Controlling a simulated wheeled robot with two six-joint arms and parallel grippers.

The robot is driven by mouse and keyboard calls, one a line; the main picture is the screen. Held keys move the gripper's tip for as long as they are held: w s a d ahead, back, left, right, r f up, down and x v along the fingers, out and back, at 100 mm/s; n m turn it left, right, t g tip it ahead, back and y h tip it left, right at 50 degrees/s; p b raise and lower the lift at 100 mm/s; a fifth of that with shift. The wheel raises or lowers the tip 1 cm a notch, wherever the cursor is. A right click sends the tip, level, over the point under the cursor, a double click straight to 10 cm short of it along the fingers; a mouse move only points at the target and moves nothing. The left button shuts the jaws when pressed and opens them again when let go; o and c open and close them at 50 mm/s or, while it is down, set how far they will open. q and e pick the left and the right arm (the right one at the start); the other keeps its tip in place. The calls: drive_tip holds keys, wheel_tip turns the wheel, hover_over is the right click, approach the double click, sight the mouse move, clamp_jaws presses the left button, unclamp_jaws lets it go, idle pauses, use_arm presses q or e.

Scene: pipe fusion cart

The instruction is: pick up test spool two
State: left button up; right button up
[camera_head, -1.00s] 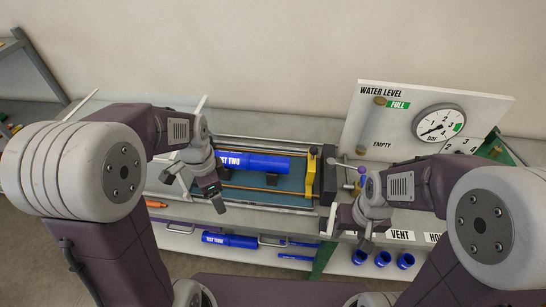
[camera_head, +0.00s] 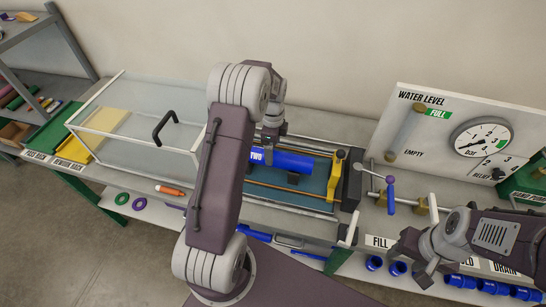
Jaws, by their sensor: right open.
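Test spool two, a blue cylinder (camera_head: 292,163) with a white label partly reading "TWO", lies level in the bed of the fusion machine, left of a yellow clamp. My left gripper (camera_head: 269,154) points down at the labelled left part of the spool. Its fingers are small and partly hidden, so I cannot tell whether they touch or hold the spool. My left arm hides part of the machine to its left. My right gripper (camera_head: 414,264) is open and empty, low at the right near the cart's front edge, well away from the spool.
A clear framed guard box (camera_head: 128,116) with a black handle stands left of the machine. A yellow clamp (camera_head: 335,176) and a purple-knobbed lever (camera_head: 390,192) stand right of the spool. A gauge panel (camera_head: 450,128) stands at back right. Blue fittings sit on the lower shelf.

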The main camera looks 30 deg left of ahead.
use_arm(q)
drive_tip(key=shift+f, duration=0.15)
drive_tip(key=f, duration=0.1)
drive_tip(key=f+p, duration=0.1)
drive_tip(key=f, duration=0.2)
drive_tip(key=shift+s+a+f, duration=0.2)
drive_tip(key=shift+a+f, duration=0.05)
drive_tip(key=shift+f, duration=0.05)
drive_tip(key=shift+w+f, duration=0.15)
drive_tip(key=shift+f, duration=0.05)
drive_tip(key=c, duration=1.2)
drive_tip(key=shift+r, duration=0.1)
clamp_jaws()
